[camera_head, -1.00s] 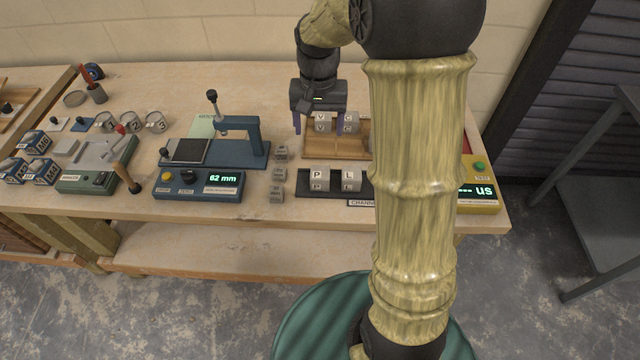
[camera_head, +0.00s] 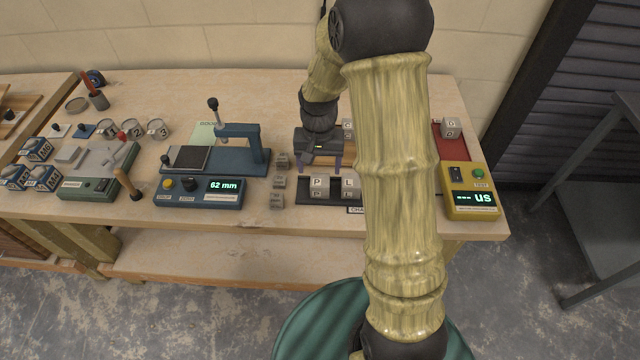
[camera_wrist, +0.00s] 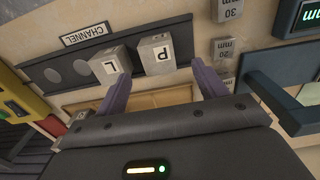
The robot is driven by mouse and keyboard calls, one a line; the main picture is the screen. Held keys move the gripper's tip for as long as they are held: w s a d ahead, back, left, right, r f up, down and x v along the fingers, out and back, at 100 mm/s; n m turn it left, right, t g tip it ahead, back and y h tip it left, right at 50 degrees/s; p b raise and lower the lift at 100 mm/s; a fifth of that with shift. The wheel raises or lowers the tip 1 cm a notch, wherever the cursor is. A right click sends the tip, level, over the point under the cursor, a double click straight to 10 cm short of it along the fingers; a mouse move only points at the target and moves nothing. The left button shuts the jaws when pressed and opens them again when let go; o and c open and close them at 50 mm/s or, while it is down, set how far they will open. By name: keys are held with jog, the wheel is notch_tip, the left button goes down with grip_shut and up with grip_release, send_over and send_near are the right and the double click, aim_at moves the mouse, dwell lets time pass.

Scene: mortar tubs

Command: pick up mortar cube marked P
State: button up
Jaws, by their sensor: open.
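The grey mortar cube marked P (camera_head: 319,184) stands in the dark channel tray (camera_head: 304,198), left of the cube marked L (camera_head: 349,186). In the wrist view the P cube (camera_wrist: 156,53) shows near the fingertips, with the L cube (camera_wrist: 110,66) to its left. My gripper (camera_head: 320,166) is open and empty, just behind and above the P cube. In the wrist view its purple fingers (camera_wrist: 163,85) are spread, one toward the L cube's side and one right of the P cube. Neither finger clearly touches a cube.
Small grey mm blocks (camera_head: 278,182) stand just left of the tray. A blue gauge stand (camera_head: 262,157) is farther left. A wooden rack (camera_head: 340,162) is behind, partly hidden by my arm. A yellow tester (camera_head: 470,203) and another cube (camera_head: 451,127) are at right.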

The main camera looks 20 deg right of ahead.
aim_at(320, 180)
jog(key=shift+f, duration=0.7)
jog(key=shift+d+f+p, duration=0.1)
jog(key=shift+f+p, duration=0.35)
jog(key=shift+f, duration=2.15)
jog(key=shift+s, duration=0.1)
jog(key=c, duration=1.2)
